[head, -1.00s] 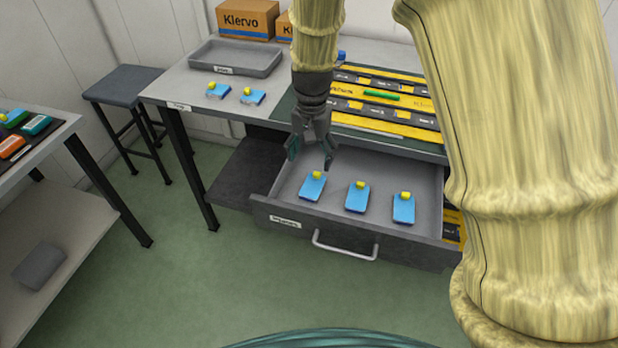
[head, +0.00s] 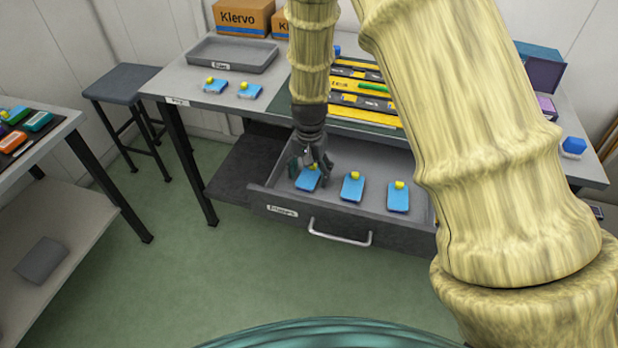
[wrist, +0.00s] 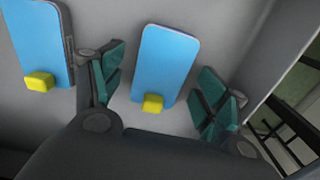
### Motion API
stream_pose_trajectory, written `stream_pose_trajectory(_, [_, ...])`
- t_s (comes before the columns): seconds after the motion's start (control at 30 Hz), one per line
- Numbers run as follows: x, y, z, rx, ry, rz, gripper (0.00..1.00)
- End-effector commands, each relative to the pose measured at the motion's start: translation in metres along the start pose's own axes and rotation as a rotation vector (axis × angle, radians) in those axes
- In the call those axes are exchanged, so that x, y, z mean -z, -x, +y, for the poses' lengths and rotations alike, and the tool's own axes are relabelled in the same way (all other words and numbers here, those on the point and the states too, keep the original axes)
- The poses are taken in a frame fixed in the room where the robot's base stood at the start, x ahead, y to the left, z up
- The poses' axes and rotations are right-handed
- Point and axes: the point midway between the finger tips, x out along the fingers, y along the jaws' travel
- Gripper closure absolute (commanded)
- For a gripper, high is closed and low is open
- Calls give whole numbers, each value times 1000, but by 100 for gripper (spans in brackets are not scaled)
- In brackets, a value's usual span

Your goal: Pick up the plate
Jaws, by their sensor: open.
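Three flat blue plates, each with a yellow block at one end, lie apart in the open grey drawer (head: 265,198): the left plate (head: 308,181), the middle plate (head: 352,188) and the right plate (head: 397,198). My gripper (head: 312,164) is open over the left plate and hides part of it in the head view. In the wrist view, one plate (wrist: 165,62) with its yellow block (wrist: 153,103) lies between the spread fingers of my gripper (wrist: 160,92), which hold nothing. Another plate (wrist: 40,40) lies left of the left finger.
Two similar blue pieces (head: 213,86) lie on the desk near a grey tray (head: 232,56). The drawer's front wall and handle (head: 340,237) face me. A stool (head: 122,84) and side table (head: 40,150) stand left. The green floor between is clear.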

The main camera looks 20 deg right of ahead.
Motion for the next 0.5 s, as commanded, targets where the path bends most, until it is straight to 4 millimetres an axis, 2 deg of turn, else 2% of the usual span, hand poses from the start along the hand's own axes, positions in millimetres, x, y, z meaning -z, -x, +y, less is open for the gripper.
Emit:
stream_pose_trajectory(0.2, [0,-1,0,1,0,1,26])
stream_pose_trajectory(0.27, [0,-1,0,1,0,1,35])
stream_pose_trajectory(0.5, [0,-1,0,0,0,0,76])
